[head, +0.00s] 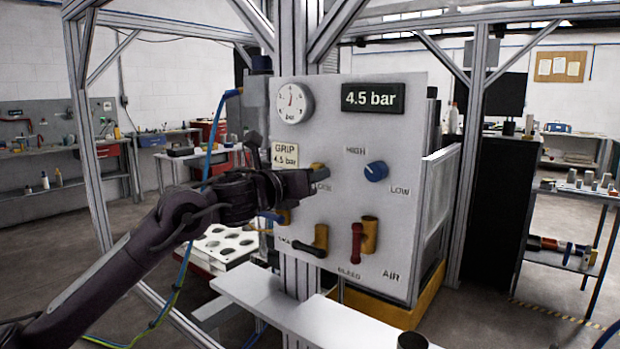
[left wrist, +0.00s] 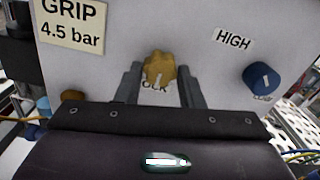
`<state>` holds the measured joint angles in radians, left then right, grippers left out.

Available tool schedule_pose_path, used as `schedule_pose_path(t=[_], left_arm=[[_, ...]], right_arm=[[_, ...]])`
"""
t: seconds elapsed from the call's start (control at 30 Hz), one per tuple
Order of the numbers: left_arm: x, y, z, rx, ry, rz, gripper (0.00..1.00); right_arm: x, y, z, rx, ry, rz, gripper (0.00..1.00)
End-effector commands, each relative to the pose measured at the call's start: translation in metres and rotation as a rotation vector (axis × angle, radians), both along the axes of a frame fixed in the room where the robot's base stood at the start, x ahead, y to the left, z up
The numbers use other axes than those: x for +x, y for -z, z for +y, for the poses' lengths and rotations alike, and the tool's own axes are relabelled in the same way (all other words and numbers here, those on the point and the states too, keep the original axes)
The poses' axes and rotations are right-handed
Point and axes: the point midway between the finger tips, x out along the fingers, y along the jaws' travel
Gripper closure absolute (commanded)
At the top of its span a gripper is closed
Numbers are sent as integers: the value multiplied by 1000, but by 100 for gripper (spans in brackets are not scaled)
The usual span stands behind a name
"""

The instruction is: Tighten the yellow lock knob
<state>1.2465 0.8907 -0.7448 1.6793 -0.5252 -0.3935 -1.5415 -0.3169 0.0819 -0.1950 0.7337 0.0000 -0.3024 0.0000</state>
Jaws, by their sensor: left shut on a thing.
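The yellow lock knob (left wrist: 160,70) sits on the grey panel, above lettering that is partly hidden, with "OCK" showing in the left wrist view. In the head view the left gripper (head: 314,181) reaches the panel from the left and hides most of the knob (head: 317,166). My right gripper is not in view.
The panel (head: 335,130) carries a gauge (head: 294,103), a "4.5 bar" display (head: 372,97) and a "GRIP 4.5 bar" label (head: 285,155). A blue knob (head: 376,171) is to the right. A white ledge (head: 290,308) lies below.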

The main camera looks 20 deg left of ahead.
Motion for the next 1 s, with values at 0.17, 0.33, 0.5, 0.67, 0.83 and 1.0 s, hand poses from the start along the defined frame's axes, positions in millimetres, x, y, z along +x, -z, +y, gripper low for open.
schedule_pose_path(t=[0.17, 0.33, 0.5, 0.67, 0.83, 1.0], left_arm=[[0, 4, -1, 9, 1, 5, 88], [0, 4, -1, 9, 2, 6, 88], [0, 3, -1, 7, 1, 5, 47], [0, 2, 0, 5, 1, 2, 44], [-2, 1, 1, 4, 0, 0, 44], [-22, 3, 9, 6, -2, -1, 44]], right_arm=[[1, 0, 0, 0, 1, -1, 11], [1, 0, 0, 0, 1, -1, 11], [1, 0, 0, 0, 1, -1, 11], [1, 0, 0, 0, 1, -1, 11], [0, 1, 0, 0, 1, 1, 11], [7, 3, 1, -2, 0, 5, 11]])
